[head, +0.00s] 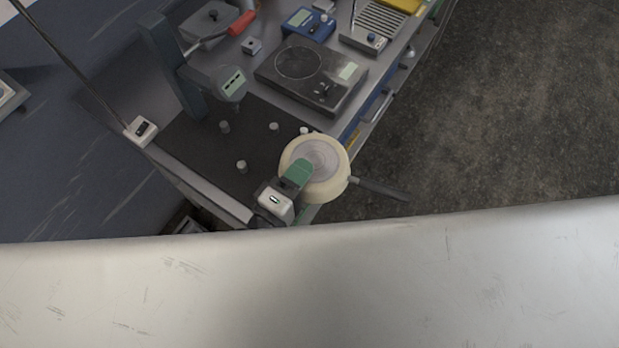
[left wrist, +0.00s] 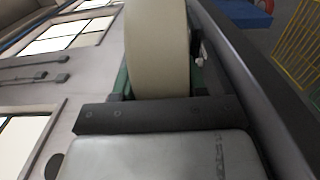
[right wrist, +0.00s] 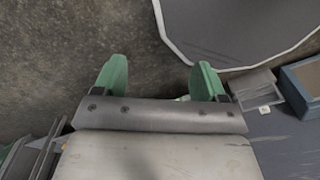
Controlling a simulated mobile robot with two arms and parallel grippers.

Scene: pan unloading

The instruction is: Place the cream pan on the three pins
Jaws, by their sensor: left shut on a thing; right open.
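The cream pan (head: 330,181) is a round, pale pan with a dark handle pointing right. It is at the right front edge of the dark mat (head: 195,150), partly over the bench edge. My left gripper (head: 301,172) is shut on it, and in the left wrist view the cream pan (left wrist: 157,50) fills the space between the green fingers. Small pale pins stand on the mat, among them a left pin (head: 224,127), a front pin (head: 241,166) and a back pin (head: 274,127), left of the pan. My right gripper (right wrist: 160,72) is open and empty.
A dark upright stand (head: 172,65) with a head bearing a small display rises behind the mat. A flat hot-plate-like device (head: 315,75) lies behind the pan. Open floor (head: 500,110) lies right.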

